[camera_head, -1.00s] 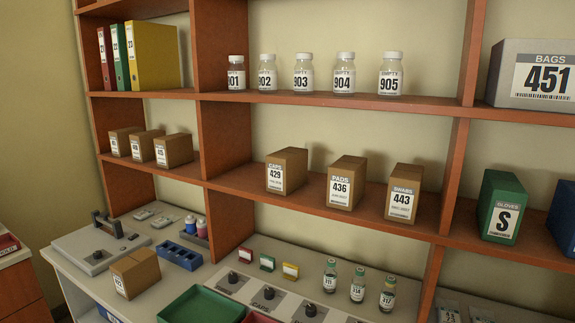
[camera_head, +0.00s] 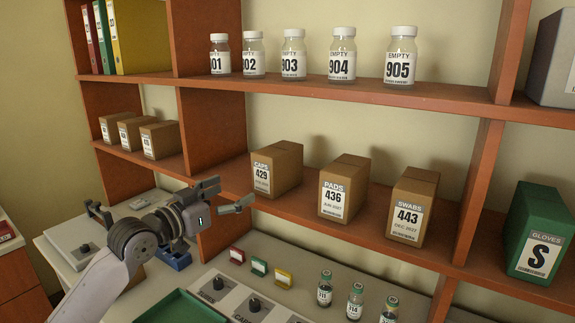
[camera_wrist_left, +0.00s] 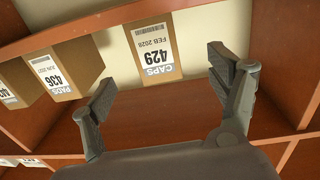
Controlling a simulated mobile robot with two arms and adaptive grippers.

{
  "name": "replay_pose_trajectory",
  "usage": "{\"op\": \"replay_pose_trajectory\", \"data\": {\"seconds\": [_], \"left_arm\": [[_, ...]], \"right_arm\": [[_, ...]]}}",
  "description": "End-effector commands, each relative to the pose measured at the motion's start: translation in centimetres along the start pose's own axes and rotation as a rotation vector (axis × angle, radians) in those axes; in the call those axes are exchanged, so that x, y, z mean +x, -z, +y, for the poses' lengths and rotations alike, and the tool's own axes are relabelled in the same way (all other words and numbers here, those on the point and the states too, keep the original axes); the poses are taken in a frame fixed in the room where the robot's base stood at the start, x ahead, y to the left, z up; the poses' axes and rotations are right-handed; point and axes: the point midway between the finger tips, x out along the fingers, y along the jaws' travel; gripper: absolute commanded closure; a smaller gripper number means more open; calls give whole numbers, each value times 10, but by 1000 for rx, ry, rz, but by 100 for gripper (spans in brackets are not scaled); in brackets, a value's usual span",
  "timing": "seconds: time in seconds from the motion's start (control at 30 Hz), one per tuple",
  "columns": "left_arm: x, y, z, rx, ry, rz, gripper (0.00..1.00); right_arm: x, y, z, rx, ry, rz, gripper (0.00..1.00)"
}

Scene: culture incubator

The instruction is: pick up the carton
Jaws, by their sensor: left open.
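Brown cartons stand on the middle shelf: the CAPS 429 carton (camera_head: 278,169), the PADS 436 carton (camera_head: 345,188) and the SWABS 443 carton (camera_head: 414,207). My left gripper (camera_head: 234,194) is open and empty, in front of the shelf, left of and a little below the 429 carton. In the left wrist view the 429 carton (camera_wrist_left: 155,50) shows upside down beyond and between the open fingers (camera_wrist_left: 160,76), apart from them. The PADS 436 carton (camera_wrist_left: 62,72) stands to its left there. My right gripper is not in view.
Several smaller cartons (camera_head: 140,135) stand in the left compartment behind an upright divider (camera_head: 212,128). White-capped bottles (camera_head: 342,55) line the upper shelf. A green GLOVES box (camera_head: 540,232) stands at the right. Small vials (camera_head: 355,301) and a green tray (camera_head: 180,308) are on the bench below.

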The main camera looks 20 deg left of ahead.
Motion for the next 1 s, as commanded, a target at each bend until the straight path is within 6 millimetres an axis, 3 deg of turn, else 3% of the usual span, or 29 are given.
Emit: {"op": "replay_pose_trajectory", "data": {"seconds": [0.33, 0.5, 0.7, 0.87, 1.0], "left_arm": [[66, 6, 1, -6, -1, 1, 18], [98, 4, 1, -4, 0, -1, 18], [115, 0, 2, 0, -1, -3, 18], [127, 4, 4, -2, -1, -2, 18], [149, 8, 10, -4, -1, -3, 18]], "right_arm": [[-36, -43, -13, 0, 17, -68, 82], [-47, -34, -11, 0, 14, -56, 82], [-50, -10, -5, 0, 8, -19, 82], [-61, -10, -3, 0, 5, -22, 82], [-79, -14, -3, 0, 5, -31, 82]]}}
